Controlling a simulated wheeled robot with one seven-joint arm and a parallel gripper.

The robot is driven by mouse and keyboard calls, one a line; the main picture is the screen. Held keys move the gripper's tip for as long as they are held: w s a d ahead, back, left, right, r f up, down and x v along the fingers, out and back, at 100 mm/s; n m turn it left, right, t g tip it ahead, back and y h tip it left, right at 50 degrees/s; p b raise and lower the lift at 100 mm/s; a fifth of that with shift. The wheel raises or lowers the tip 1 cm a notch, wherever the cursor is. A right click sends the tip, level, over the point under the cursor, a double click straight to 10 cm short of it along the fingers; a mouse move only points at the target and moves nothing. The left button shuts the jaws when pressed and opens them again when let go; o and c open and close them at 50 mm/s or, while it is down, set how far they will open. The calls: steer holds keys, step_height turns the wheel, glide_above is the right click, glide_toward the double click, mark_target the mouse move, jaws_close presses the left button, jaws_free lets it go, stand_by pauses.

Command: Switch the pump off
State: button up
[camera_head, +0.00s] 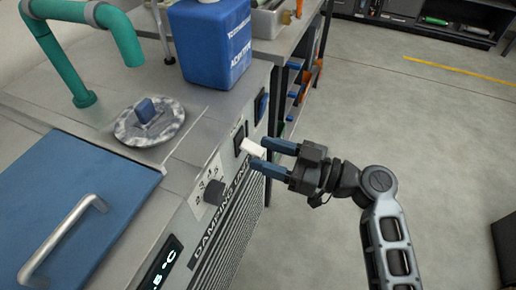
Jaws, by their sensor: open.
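On the front of the grey damping unit (185,190), a white switch lever (252,147) sticks out from a small dark plate (239,139). A small label lies by the plate, too small to read. My gripper (260,154) is open, with its two blue fingers pointing left at the panel. The fingertips are at the white lever's outer end, one above and one below it in the picture. I cannot tell whether they touch it. A second, blue and black switch (261,105) is farther along the same panel.
A dark rotary knob (214,192) with a number scale and a lit display (163,262) are nearer on the panel. A blue lid (60,205), teal pipe (70,50) and blue container (210,42) are on top.

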mark_target(252, 149)
steer(key=shift+x, duration=1.35)
steer(key=shift+c, duration=0.4)
jaws_close()
